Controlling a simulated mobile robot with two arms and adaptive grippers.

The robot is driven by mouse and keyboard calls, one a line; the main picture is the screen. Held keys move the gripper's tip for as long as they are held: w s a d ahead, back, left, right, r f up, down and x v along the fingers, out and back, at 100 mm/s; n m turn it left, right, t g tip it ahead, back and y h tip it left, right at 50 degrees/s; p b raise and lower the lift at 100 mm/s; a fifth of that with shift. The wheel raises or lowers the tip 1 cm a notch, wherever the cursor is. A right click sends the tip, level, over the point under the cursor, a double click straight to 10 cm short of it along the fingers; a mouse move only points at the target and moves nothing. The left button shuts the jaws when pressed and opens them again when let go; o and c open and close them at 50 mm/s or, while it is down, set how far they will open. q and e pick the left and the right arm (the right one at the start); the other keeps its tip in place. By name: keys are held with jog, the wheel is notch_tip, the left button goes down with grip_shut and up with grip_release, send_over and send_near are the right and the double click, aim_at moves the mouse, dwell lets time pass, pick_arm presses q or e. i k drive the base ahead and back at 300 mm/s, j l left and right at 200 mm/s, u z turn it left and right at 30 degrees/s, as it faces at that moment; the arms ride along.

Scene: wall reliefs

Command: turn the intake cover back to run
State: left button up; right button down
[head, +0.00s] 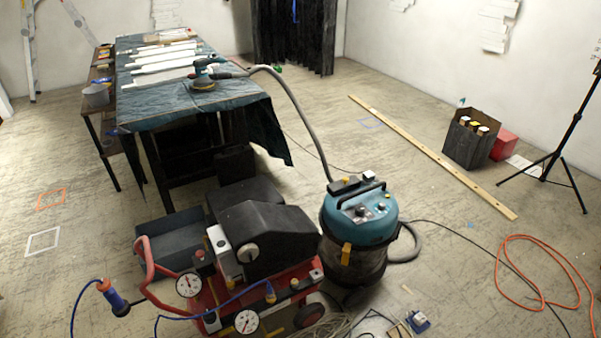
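A red air compressor (290,292) with a black housing (265,235) stands on the floor at the lower middle of the head view. Two dial gauges, one left (188,285) and one lower (246,321), are on the compressor's front. Neither of my grippers is in view.
A teal vacuum (362,220) stands right behind the compressor, its hose running to a sander (203,84) on the covered table (235,92). A dark bin (172,238), an orange cable (540,270) and a long plank (430,155) lie around. The floor at left is mostly clear.

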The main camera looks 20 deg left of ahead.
aim_at(249, 252)
jog(key=u, duration=1)
